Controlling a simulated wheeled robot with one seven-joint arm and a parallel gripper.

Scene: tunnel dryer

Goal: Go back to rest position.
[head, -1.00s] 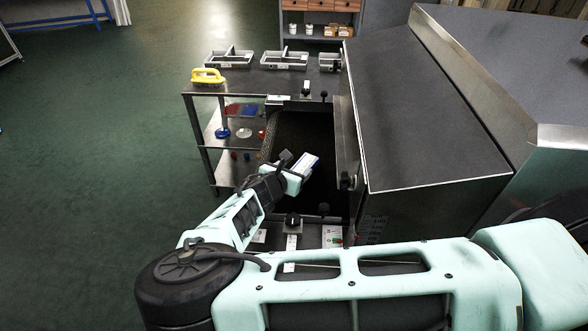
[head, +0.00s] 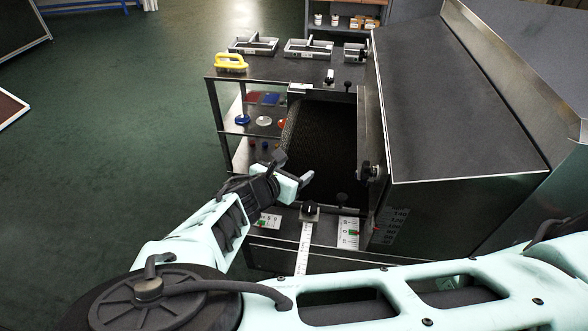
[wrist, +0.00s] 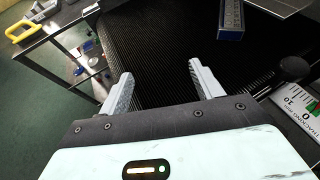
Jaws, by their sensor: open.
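My gripper (head: 303,180) is over the near left part of the dark mesh belt (head: 325,140) in the head view. In the wrist view its two pale fingers (wrist: 160,84) stand wide apart with nothing between them. I cannot make out this box in the head view.
The dryer housing (head: 455,105) stands close to the right of the belt. A side table (head: 290,68) holds grey trays and a yellow-handled tool (head: 231,62). Knobs (head: 310,208) and a scale sit at the belt's near edge. Open green floor lies left.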

